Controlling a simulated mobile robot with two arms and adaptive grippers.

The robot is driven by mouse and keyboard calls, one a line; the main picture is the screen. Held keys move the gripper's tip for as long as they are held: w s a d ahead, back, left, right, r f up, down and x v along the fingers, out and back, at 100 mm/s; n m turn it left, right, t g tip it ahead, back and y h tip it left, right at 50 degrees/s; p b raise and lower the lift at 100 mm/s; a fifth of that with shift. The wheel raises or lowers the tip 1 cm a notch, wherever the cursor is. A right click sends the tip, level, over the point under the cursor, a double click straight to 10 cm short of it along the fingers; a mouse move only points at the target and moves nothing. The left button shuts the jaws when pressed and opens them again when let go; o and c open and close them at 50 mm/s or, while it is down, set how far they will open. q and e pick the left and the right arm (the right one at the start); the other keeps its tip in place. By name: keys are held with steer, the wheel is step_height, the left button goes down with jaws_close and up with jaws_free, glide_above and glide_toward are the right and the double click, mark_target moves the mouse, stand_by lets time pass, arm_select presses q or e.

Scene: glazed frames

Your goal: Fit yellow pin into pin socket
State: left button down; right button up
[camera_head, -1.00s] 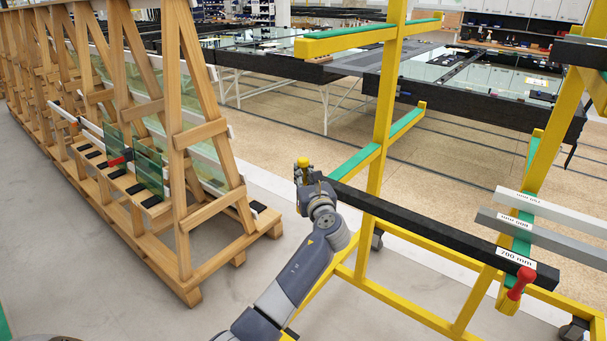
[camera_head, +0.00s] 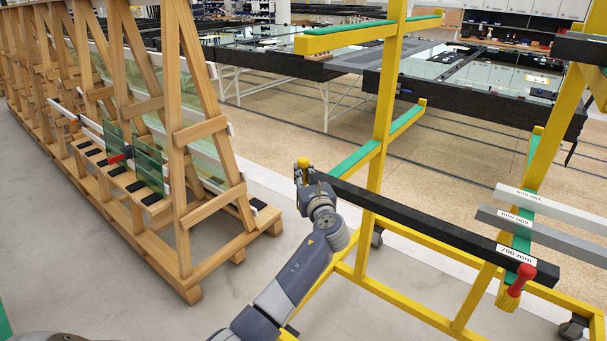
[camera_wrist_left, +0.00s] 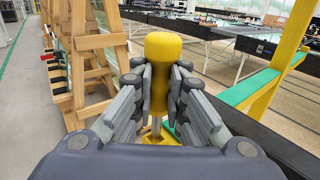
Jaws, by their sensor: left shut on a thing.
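The yellow pin (camera_head: 303,161) is in my left gripper (camera_head: 302,172), with its rounded yellow head above the fingers. In the left wrist view the yellow pin (camera_wrist_left: 163,47) stands upright between the fingers of the gripper (camera_wrist_left: 160,90), which is shut on it; a thin metal shank shows below. The gripper is at the left end of the black 700 mm bar (camera_head: 420,220). The pin socket is hidden behind the gripper, so I cannot tell whether the pin is in it. My right gripper is not in view.
The bar lies across a yellow rack with green-padded arms (camera_head: 357,160). Grey and white bars (camera_head: 550,212) lie on its right side. A wooden A-frame rack (camera_head: 185,140) with glass panes stands at left. Grey floor between the racks is clear.

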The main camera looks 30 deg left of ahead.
arm_select(q)
steer(key=shift+f+b, duration=1.35)
steer(key=shift+f, duration=0.9)
steer(key=c, duration=1.5)
jaws_free()
steer(key=shift+c, duration=0.2)
steer(key=v, duration=1.2)
